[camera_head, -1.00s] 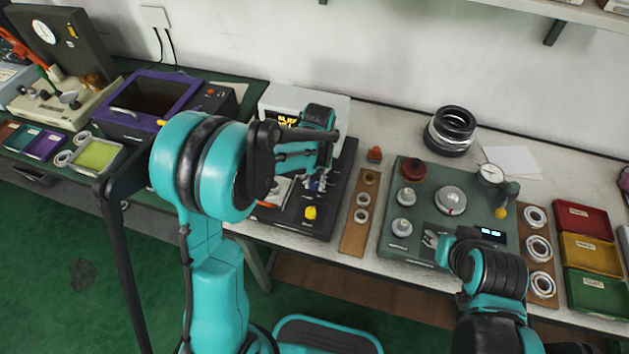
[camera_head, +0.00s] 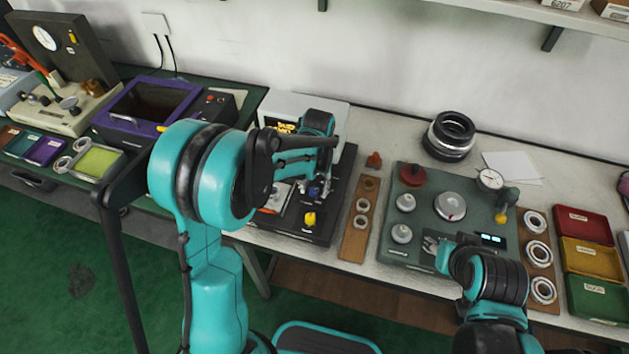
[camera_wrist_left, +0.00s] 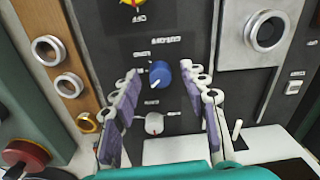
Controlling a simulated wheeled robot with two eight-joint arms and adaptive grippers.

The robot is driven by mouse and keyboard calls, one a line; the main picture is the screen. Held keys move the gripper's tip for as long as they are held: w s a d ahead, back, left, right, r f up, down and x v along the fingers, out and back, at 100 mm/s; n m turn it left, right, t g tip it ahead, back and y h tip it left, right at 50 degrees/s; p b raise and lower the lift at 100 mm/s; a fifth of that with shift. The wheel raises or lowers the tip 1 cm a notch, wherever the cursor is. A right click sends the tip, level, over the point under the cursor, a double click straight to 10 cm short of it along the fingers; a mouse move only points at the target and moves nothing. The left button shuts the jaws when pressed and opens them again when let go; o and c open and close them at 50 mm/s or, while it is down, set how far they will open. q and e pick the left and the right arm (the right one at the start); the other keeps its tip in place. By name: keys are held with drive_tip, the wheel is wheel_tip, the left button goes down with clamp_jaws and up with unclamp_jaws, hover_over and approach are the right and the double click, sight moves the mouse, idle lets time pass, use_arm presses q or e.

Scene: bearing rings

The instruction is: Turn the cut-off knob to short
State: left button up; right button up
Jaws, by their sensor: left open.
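The cut-off knob (camera_wrist_left: 160,74) is blue with a white pointer mark, on a black panel in the left wrist view. Its mark points toward the lower left of that view. The small labels around it are inverted and hard to read. My left gripper (camera_wrist_left: 163,72) is open, with one purple-padded finger on each side of the knob and gaps visible between. In the head view my left gripper (camera_head: 316,186) is over the black panel (camera_head: 334,215) and partly hides the blue knob. My right gripper (camera_head: 432,243) is low over the green fixture, its jaws unclear.
A yellow knob (camera_head: 309,219) is on the same panel, near its front. A white knob (camera_wrist_left: 154,124) and a toggle switch (camera_wrist_left: 237,130) are close to the fingers. A wooden ring board (camera_head: 355,235) and the green fixture (camera_head: 460,240) stand to the right.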

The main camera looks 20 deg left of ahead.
sight(316, 190)
use_arm(q)
wheel_tip(316, 190, up, 12)
drive_tip(key=shift+d+f, duration=0.15)
drive_tip(key=shift+d, duration=0.05)
idle(0.5)
